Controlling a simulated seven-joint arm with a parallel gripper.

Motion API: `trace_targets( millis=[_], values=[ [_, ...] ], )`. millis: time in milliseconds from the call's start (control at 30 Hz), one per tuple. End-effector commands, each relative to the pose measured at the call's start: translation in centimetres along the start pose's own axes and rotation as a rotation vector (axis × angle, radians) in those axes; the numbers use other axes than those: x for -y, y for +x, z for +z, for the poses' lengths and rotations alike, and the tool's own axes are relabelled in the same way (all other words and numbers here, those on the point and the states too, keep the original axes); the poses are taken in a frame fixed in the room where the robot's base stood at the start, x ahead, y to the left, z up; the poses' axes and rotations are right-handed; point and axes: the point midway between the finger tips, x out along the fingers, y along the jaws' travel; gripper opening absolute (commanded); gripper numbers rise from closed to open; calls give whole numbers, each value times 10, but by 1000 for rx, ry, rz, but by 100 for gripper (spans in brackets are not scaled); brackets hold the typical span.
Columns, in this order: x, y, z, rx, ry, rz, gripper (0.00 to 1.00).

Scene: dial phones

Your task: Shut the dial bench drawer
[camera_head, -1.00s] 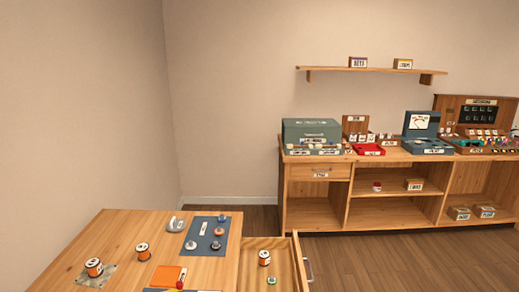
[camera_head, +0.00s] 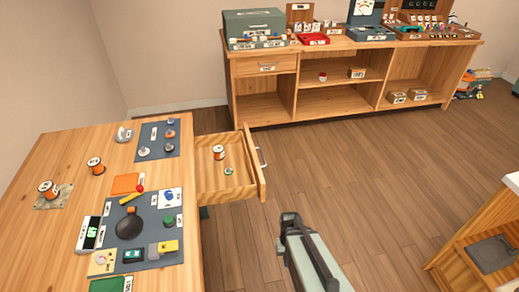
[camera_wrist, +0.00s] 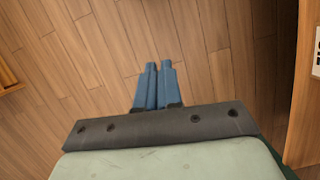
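The dial bench (camera_head: 60,150) is a wooden bench at the left in the head view. Its drawer (camera_head: 225,192) stands open on the right side, with a metal handle (camera_head: 262,158) on its front. An orange-and-white spool (camera_head: 219,153) and a small green-topped piece (camera_head: 228,171) are in the drawer. My gripper (camera_wrist: 158,84) shows in the wrist view with its two blue fingers close together and nothing between them, above bare floor. In the head view, part of my arm is at the bottom centre, right of the drawer and apart from it; the fingertips cannot be made out there.
Spools, a blue mat (camera_head: 158,142) with knobs and a dark board (camera_head: 140,230) with dial parts lie on the bench top. A long wooden cabinet (camera_head: 330,52) stands at the back. Another wooden unit (camera_head: 480,235) is at the right. The floor between is clear.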

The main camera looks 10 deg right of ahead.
Motion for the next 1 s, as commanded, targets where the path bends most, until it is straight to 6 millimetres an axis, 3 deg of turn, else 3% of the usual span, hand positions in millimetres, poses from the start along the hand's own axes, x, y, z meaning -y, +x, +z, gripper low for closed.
trace_targets(
  millis=[100, 500, 1000],
  values=[
    [-5, -30, -35, -64, 20, -17, 0],
    [-19, -145, -134, -268, 84, -104, 0],
    [-22, -318, -231, -512, 58, -274, 0]
  ],
)
